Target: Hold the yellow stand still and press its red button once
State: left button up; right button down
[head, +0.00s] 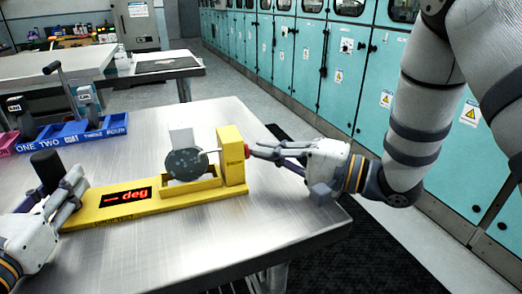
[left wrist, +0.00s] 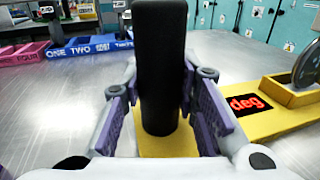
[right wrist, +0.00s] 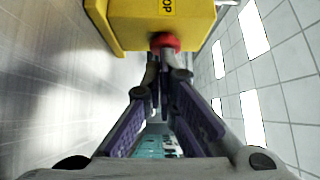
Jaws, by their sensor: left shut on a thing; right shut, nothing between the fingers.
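The yellow stand (head: 120,207) lies on the metal table, with a dark round disc (head: 187,163) and a display reading "-- deg" (head: 125,197). A black upright handle (left wrist: 160,65) rises from its left end. My left gripper (head: 72,197) is shut on this handle; the left wrist view shows the fingers on both sides of it. The red button (right wrist: 165,41) is on the right face of the stand's tall block (head: 231,158). My right gripper (right wrist: 160,62) is shut and empty, its fingertips at the button. They look to touch it; how far it is pressed cannot be told.
A blue tray (head: 70,134) with labelled compartments and tools stands at the back left of the table. Teal cabinets (head: 305,65) line the wall behind. The table's front middle is clear.

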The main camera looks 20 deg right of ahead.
jog(key=shift+a, duration=0.8)
pick_arm(q)
jog(key=shift+s+d, duration=0.1)
pick_arm(e)
jog(key=shift+a, duration=0.1)
jog(key=d, duration=0.4)
jog(key=shift+r, duration=0.1)
jog(key=v, duration=1)
jog(key=shift+d, duration=0.25)
pick_arm(q)
jog(key=o, duration=1.2)
jog(key=shift+c, duration=0.2)
